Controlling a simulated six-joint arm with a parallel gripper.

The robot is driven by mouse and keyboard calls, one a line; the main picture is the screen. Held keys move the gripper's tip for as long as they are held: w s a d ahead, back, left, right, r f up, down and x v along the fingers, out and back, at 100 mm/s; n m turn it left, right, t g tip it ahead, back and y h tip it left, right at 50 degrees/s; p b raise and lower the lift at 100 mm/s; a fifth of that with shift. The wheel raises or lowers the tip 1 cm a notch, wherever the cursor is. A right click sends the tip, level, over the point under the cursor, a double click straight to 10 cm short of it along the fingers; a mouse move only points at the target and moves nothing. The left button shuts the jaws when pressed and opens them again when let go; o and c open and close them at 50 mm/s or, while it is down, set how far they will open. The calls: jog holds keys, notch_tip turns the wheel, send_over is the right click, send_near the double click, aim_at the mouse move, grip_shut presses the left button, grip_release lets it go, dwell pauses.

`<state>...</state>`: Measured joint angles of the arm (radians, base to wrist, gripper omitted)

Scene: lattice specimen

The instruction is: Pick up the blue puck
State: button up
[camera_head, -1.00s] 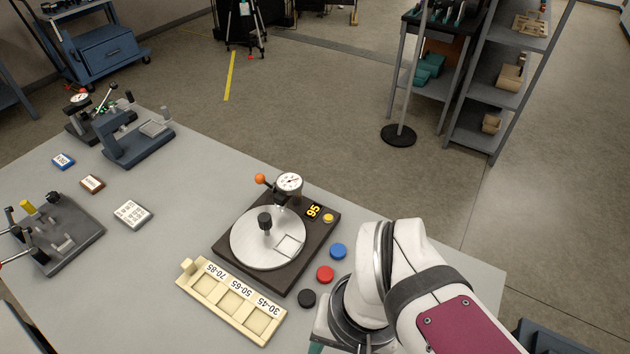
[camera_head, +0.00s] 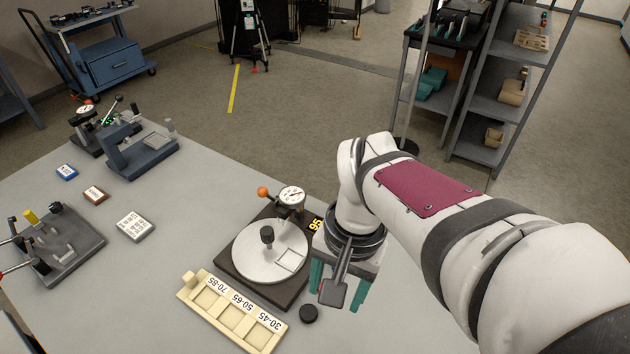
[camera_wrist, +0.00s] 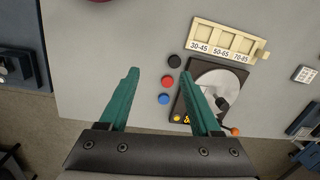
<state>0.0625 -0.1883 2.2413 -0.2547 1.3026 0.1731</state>
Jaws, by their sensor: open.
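The blue puck (camera_wrist: 164,99) lies on the grey table in the wrist view, in a short row with a red puck (camera_wrist: 167,81) and a black puck (camera_wrist: 174,61). In that view it shows between the two teal fingers of my gripper (camera_wrist: 166,80), which are spread apart with nothing held. In the head view my gripper (camera_head: 338,290) points down above the table, right of the round-plate device.
The dark device with a silver disc (camera_head: 262,262) and dial stands left of my gripper. A cream tray (camera_head: 205,300) with labelled slots lies in front of it. Another fixture (camera_head: 58,240) and small blocks are at the left.

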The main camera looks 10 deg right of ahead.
jog(key=w+d+f+m+h, duration=0.15)
jog(key=w+d+f, duration=0.25)
jog(key=w, duration=0.5)
jog(key=w+d+f+m, duration=0.2)
jog(key=w+d+f, duration=0.1)
jog(key=w, duration=0.5)
jog(key=f, duration=1.6)
jog(key=shift+w, duration=0.35)
grip_shut()
jog(key=shift+r, duration=0.1)
